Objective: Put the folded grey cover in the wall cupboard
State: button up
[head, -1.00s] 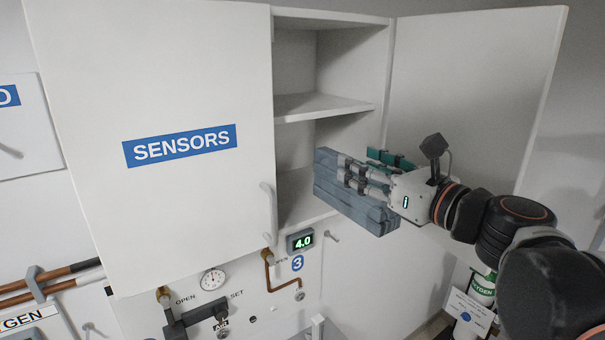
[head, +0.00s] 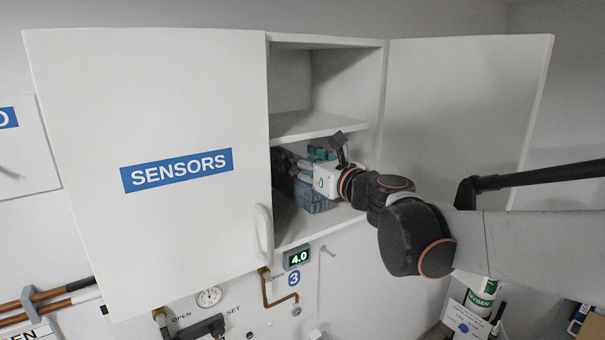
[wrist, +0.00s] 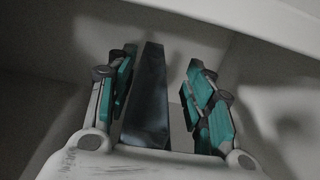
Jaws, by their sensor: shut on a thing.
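The folded grey cover (head: 318,204) is a blue-grey slab inside the lower compartment of the wall cupboard (head: 292,235), low over the bottom board. I cannot tell if it touches the board. My gripper (head: 295,165) reaches in through the open right side and is shut on the cover. The cover's left end is hidden behind the closed SENSORS door (head: 150,120). In the wrist view the cover (wrist: 150,100) shows as a dark strip between the teal-padded fingers of my gripper (wrist: 160,62).
A middle shelf (head: 312,126) lies just above my gripper. The right door (head: 465,110) stands wide open, beside my arm. The left door's handle (head: 264,232) sticks out by the opening. A gauge (head: 209,297) and a 4.0 display (head: 299,258) are below.

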jog(key=shift+f, duration=1.7)
jog(key=shift+f, duration=0.1)
jog(key=o, duration=1.3)
jog(key=shift+p, duration=0.3)
jog(key=b+v, duration=0.1)
jog(key=v, duration=1.1)
